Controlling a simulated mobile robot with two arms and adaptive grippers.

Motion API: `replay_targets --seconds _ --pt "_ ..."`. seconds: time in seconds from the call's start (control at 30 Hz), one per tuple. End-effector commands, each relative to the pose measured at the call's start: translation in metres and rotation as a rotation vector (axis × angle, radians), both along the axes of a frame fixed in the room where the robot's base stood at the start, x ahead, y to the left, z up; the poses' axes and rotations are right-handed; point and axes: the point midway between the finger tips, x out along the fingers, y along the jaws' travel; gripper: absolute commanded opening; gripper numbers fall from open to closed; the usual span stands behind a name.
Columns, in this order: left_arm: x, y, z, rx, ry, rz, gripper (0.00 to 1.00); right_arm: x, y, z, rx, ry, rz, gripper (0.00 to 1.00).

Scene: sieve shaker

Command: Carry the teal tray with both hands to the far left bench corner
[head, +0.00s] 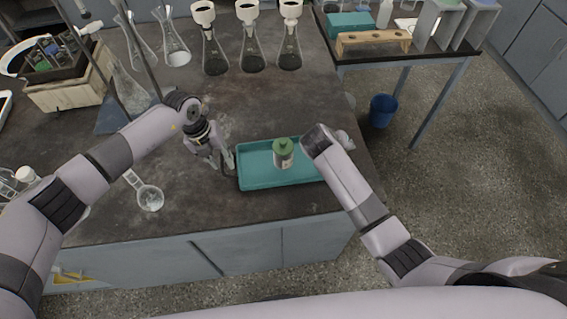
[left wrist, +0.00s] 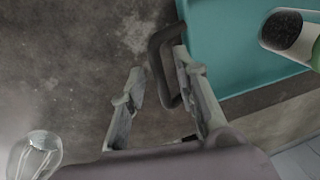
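The teal tray (head: 262,183) lies on the dark bench near its front right corner. My left gripper (head: 226,166) is at the tray's left end. In the left wrist view my left gripper (left wrist: 160,92) is open, its fingers apart, with the outer bar of the tray's dark handle (left wrist: 157,52) in the gap; the right finger overlaps the loop. I see no grip on it. My right gripper (head: 344,139) is at the tray's right end, mostly hidden behind its own wrist; its fingers cannot be made out.
Flasks with black-filled funnels (head: 251,45) stand along the back. A wooden crate (head: 70,88) and stand rods are at the far left. A side table (head: 400,55) and blue bucket (head: 382,110) are to the right.

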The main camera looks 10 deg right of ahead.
Motion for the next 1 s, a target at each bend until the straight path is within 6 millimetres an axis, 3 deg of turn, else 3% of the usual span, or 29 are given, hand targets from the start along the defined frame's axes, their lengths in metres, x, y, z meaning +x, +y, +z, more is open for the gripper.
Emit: replay_targets --seconds 0.3,0.5,0.77,1.0 --pt "0.001 0.014 0.066 -0.001 -0.005 0.0 0.29 0.0 0.0 0.0 0.0 0.0 0.0 0.29" --pt "0.001 0.02 0.096 -0.001 -0.003 0.002 0.29 0.0 0.0 0.0 0.0 0.0 0.0 0.29" --pt "0.0 0.021 0.106 0.0 0.0 0.0 0.29 -0.005 0.008 0.01 0.003 -0.002 0.002 0.29" --pt "0.0 0.021 0.106 0.0 -0.001 0.001 0.29 -0.024 0.033 0.048 0.005 -0.003 0.002 0.29"
